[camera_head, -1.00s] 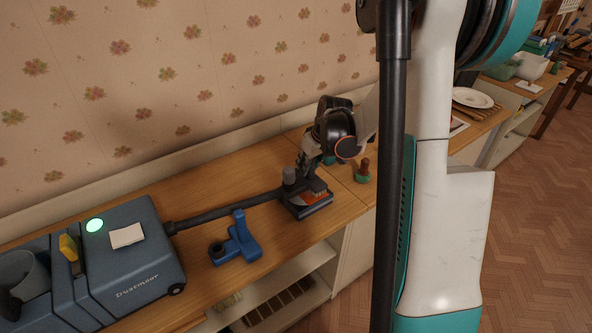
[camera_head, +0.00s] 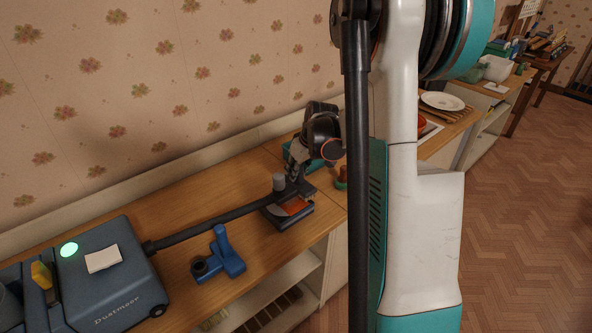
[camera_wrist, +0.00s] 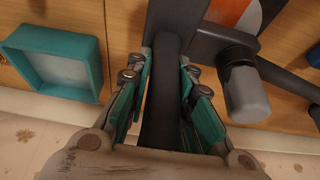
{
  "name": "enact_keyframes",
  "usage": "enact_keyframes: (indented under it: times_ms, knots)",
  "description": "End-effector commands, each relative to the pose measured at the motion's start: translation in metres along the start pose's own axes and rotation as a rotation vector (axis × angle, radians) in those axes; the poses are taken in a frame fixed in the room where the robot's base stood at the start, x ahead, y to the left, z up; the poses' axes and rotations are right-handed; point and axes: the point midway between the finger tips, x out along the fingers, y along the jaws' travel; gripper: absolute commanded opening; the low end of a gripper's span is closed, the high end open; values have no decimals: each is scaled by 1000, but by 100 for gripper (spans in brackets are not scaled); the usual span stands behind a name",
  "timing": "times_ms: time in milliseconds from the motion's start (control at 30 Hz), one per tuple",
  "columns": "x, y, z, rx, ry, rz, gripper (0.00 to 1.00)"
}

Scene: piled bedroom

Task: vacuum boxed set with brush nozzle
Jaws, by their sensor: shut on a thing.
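The blue vacuum (camera_head: 110,285), marked Dustmoor and with a lit green spot on top, stands on the wooden top at the left. Its dark hose (camera_head: 205,225) runs right to a grey cylindrical part (camera_head: 279,181) beside my gripper (camera_head: 298,178). The boxed set (camera_head: 290,212), dark with an orange picture, lies beneath that end. In the wrist view, my gripper (camera_wrist: 166,85) is shut on a dark tube (camera_wrist: 163,115). The grey cylinder (camera_wrist: 246,95) is right of it, and the orange and white cover (camera_wrist: 232,12) is ahead. Bristles and their contact with the box are hidden.
A blue bracket-like piece (camera_head: 219,256) stands on the top between vacuum and box. A teal tray (camera_wrist: 88,60) lies close on the left of the wrist view. A red-topped green piece (camera_head: 342,176) is just right of my gripper. Open shelves lie below the front edge.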

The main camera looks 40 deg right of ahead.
Motion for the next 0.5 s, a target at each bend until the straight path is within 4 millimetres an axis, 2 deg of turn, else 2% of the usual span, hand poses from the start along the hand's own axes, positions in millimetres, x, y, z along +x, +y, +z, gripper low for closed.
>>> enact_keyframes:
  times_ms: [267,500]
  knots:
    - [14,0,6,0,0,0,0]
    - [15,0,6,0,0,0,0]
